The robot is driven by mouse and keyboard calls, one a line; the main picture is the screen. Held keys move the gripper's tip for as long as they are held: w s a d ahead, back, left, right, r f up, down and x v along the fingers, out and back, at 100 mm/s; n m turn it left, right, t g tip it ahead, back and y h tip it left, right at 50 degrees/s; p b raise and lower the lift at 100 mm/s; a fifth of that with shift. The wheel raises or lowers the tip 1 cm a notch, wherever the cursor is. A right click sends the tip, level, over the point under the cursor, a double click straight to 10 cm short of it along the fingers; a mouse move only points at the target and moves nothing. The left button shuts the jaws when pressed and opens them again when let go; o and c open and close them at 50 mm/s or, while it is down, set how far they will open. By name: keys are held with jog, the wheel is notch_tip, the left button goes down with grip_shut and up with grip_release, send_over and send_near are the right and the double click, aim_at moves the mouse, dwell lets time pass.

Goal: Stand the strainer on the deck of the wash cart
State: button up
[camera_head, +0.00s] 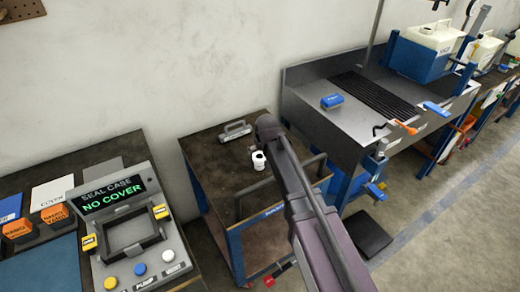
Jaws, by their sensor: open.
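The cart (205,165) with a dark worn deck and blue frame stands in the middle; its front label is too small to read, and I take it for the wash cart. A small white cylindrical piece (258,161) with dark marks shows over its deck, just below the far end of my arm. It may be the strainer, but I cannot tell for sure, nor whether it touches the deck. My arm rises from the bottom across the cart's right part. I cannot make out my gripper's fingers.
A grey handled piece (235,131) lies at the cart's back. A dark push handle (268,183) rises at the front. Left is a bench with a "NO COVER" console (128,225). Right is a grey sink bench (310,95) with a blue block (332,101).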

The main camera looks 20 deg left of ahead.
jog(key=shift+p+v, duration=0.8)
jog(key=shift+v, duration=0.45)
